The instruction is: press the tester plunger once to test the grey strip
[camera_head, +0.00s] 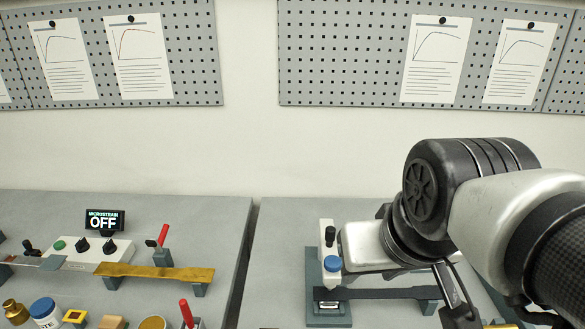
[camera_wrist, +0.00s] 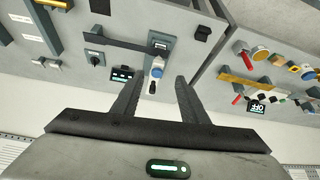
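The tester (camera_head: 327,243) stands on the right-hand bench, with a white upright, a black knob and a blue plunger cap (camera_head: 332,264). The blue cap also shows in the wrist view (camera_wrist: 157,72). A dark grey strip (camera_head: 385,294) lies level, its left end at the tester's foot; it also shows in the wrist view (camera_wrist: 115,43). My gripper (camera_wrist: 159,79) is open and empty. In the wrist view the blue cap appears in the gap between its fingertips; contact or exact distance cannot be told. My arm hides part of the right bench in the head view.
On the left bench are a display reading OFF (camera_head: 105,220), a gold strip (camera_head: 155,272), a red lever (camera_head: 163,235) and several small pots and blocks. A gap (camera_head: 243,262) separates the benches. Pegboards with pinned sheets hang on the wall.

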